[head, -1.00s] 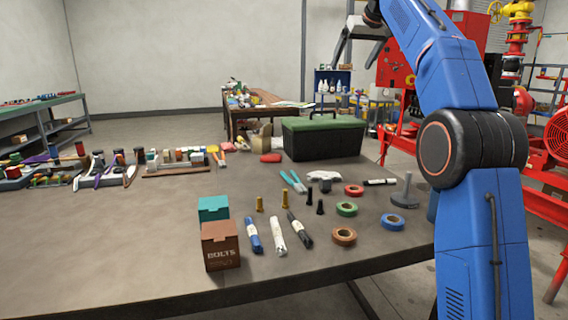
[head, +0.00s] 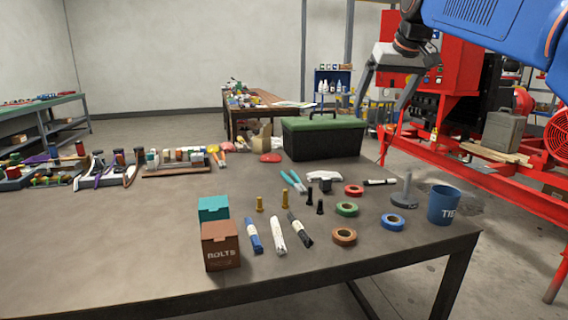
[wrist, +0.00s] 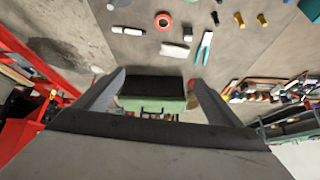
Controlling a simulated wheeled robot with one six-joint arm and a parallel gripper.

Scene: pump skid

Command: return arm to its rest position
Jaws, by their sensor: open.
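My gripper (head: 383,100) hangs raised at the upper right of the head view, beyond the right end of the work table. Its two grey fingers are spread apart with nothing between them. In the wrist view my gripper (wrist: 157,85) also shows open and empty, with the table top beyond it. My blue arm (head: 500,25) reaches in from the upper right corner of the head view. The rest of the arm lies outside the frame.
The work table (head: 120,255) carries a green-lidded toolbox (head: 322,138), a bolts box (head: 221,247), tape rolls, markers and a blue cup (head: 444,204). Red pump skid framing (head: 440,148) stands close behind and right of my gripper.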

